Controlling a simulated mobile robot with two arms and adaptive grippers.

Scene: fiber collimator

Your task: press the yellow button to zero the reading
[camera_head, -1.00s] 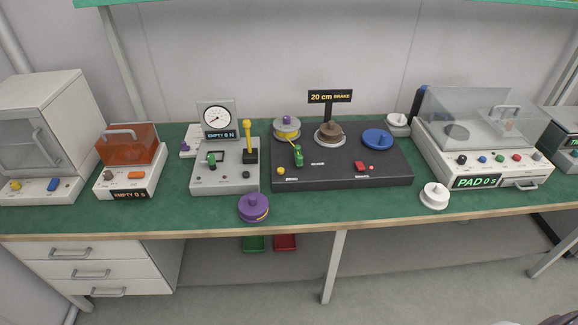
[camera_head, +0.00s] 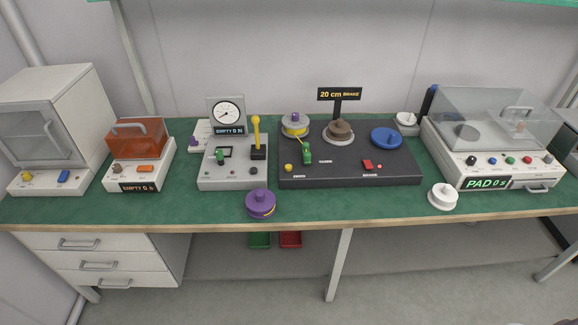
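A small yellow button (camera_head: 288,168) sits at the front left of the black winding deck (camera_head: 335,175). Another yellow knob or button (camera_head: 27,176) is on the front of the white cabinet (camera_head: 75,115) at the far left. The grey tester (camera_head: 232,181) has a round dial (camera_head: 228,115), a display (camera_head: 230,131) reading "EMPTY 0 N", a green clamp (camera_head: 220,155) and an upright yellow-handled lever (camera_head: 256,135). Small controls on its front are too small to tell clearly. Neither of my grippers is in view.
A purple spool (camera_head: 260,204) and a white spool (camera_head: 442,197) stand near the front edge of the green bench (camera_head: 350,202). An orange-lidded box (camera_head: 138,150) is at left. A clear-lidded unit (camera_head: 490,135) reading "PAD 0 s" is at right.

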